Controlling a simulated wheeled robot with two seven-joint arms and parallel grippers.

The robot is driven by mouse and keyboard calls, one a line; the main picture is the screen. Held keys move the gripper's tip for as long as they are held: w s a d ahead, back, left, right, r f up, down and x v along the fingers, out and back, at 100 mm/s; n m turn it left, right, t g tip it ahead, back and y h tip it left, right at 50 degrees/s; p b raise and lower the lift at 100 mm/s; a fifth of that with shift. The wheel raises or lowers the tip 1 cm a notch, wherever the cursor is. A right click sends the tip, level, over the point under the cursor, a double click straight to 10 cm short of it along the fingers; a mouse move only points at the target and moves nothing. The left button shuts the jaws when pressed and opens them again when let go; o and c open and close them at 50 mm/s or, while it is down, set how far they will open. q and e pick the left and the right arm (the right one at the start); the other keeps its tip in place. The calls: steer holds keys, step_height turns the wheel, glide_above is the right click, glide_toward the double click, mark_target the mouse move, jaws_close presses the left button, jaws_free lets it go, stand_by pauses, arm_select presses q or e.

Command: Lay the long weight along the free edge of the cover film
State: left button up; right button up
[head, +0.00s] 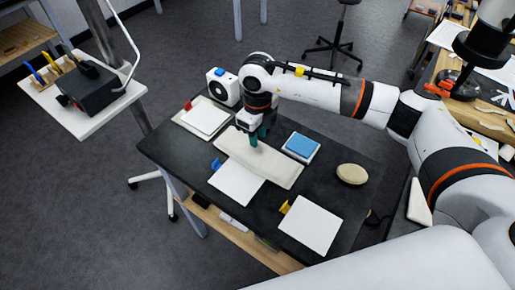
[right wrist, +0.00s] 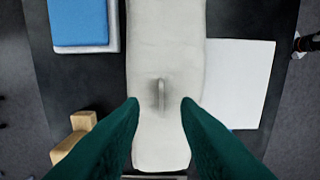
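The long weight (head: 278,170) is a cream, padded bar lying across the middle of the dark table. In the right wrist view it runs lengthwise (right wrist: 165,40), with a small upright grip tab (right wrist: 162,95). My right gripper (head: 257,138) points down over the weight. Its green fingers (right wrist: 161,103) are apart, one on each side of the tab, with nothing visibly held. A white square sheet (head: 236,184) adjoins the weight's long side and also shows in the right wrist view (right wrist: 238,85). I cannot tell whether this is the cover film, or whether the weight overlaps it. My left gripper is out of view.
A blue pad on a white base (head: 300,146) and an oval beige object (head: 352,174) lie right of the weight. White squares lie at the back left (head: 205,117) and front right (head: 310,226). A wooden block (right wrist: 75,137) is near the left finger.

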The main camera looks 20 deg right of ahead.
mark_target(257, 150)
steer(key=shift+f, duration=1.4)
jaws_close()
steer(key=shift+r, duration=0.1)
